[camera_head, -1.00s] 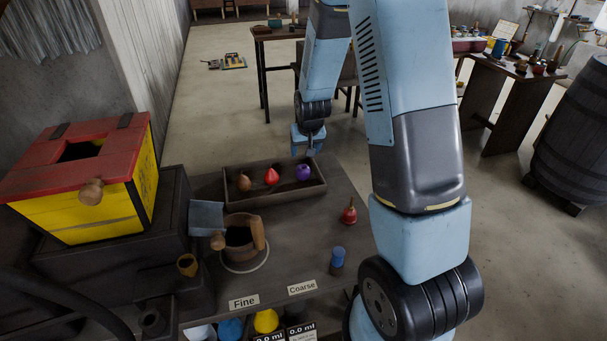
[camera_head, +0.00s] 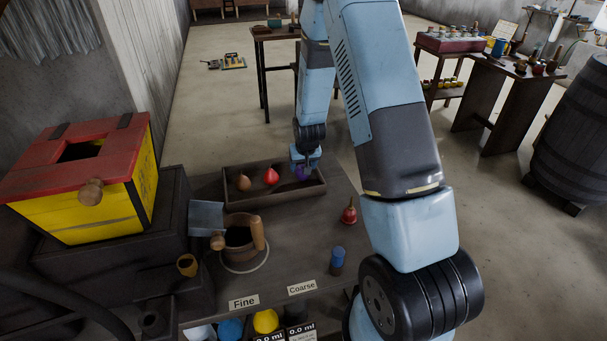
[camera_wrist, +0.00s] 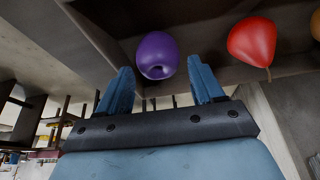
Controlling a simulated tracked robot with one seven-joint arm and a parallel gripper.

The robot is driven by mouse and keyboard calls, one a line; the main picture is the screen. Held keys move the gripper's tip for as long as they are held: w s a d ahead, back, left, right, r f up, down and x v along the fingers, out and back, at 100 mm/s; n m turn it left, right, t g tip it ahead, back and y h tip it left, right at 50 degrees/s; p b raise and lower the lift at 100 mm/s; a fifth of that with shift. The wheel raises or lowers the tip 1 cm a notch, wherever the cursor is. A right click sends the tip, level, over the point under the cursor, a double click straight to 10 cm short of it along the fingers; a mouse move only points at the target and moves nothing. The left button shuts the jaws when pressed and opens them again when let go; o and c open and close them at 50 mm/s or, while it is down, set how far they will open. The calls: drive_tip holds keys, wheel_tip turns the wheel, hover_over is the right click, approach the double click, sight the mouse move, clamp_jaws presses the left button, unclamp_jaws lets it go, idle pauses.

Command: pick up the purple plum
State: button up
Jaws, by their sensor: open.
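The purple plum (camera_wrist: 157,55) lies in the right end of a dark wooden tray (camera_head: 318,190). In the head view the plum (camera_head: 302,173) is partly hidden by my gripper (camera_head: 306,168), which hangs right over that end of the tray. In the wrist view my gripper (camera_wrist: 162,88) is open. Its two blue fingers are spread, and the plum shows between and just beyond their tips. I cannot tell whether a finger touches it.
A red fruit (camera_head: 271,176) and a brown one (camera_head: 243,183) lie left of the plum in the tray. A red bell (camera_head: 349,212) and a blue-topped piece (camera_head: 337,258) stand on the table. A wooden vessel (camera_head: 239,241) stands in front of the tray.

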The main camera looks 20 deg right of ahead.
drive_tip(key=shift+x, duration=1.95)
drive_tip(key=shift+d, duration=0.1)
drive_tip(key=shift+c, duration=0.4)
drive_tip(key=c, duration=0.7)
